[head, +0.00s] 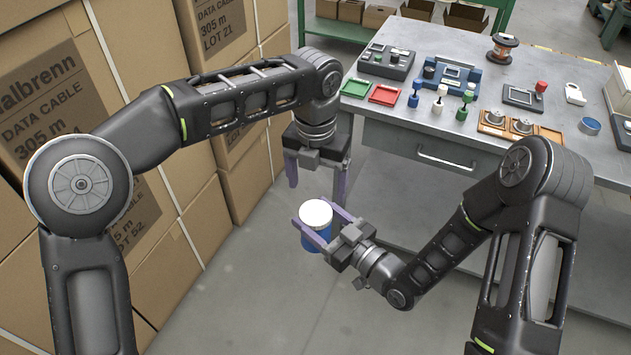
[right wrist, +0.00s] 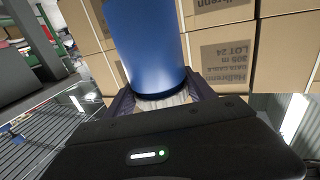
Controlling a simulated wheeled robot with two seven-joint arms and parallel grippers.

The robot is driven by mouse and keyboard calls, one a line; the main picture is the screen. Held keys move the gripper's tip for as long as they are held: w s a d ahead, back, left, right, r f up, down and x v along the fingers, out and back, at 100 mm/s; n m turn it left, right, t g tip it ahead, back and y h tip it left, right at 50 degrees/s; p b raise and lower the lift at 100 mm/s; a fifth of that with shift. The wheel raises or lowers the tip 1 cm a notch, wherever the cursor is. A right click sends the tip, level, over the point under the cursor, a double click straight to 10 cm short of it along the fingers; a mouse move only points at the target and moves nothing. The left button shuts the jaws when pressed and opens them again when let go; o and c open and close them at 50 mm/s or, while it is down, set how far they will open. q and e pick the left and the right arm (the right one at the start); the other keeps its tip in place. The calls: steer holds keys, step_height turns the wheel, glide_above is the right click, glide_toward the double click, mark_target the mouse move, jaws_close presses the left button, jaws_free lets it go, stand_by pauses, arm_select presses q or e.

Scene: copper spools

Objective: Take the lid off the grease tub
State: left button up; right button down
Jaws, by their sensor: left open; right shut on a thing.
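The grease tub (head: 316,246) is a blue cylinder with a white lid (head: 316,212) on top, held in mid-air in front of the bench. My right gripper (head: 326,224) is shut on it near its top, one finger on each side. In the right wrist view the blue tub body (right wrist: 148,50) fills the upper middle, with a white ribbed part (right wrist: 168,99) between the fingers. I cannot tell whether the fingers press on the lid or the body. My left gripper (head: 318,184) is open, pointing down just above and behind the tub, apart from it.
Stacked cardboard boxes (head: 150,110) form a wall on the left. The grey workbench (head: 400,128) behind carries red and green trays, pegs, fixtures and a copper spool (head: 503,47). The floor (head: 240,300) under the tub is clear.

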mark_target(316, 212)
arm_select(q)
steer(key=shift+a+r, duration=0.1)
steer(key=shift+a, duration=0.1)
steer(key=shift+f, duration=4.05)
steer(key=shift+c, duration=0.5)
steer(key=c, duration=1.3)
steer(key=o, duration=1.5)
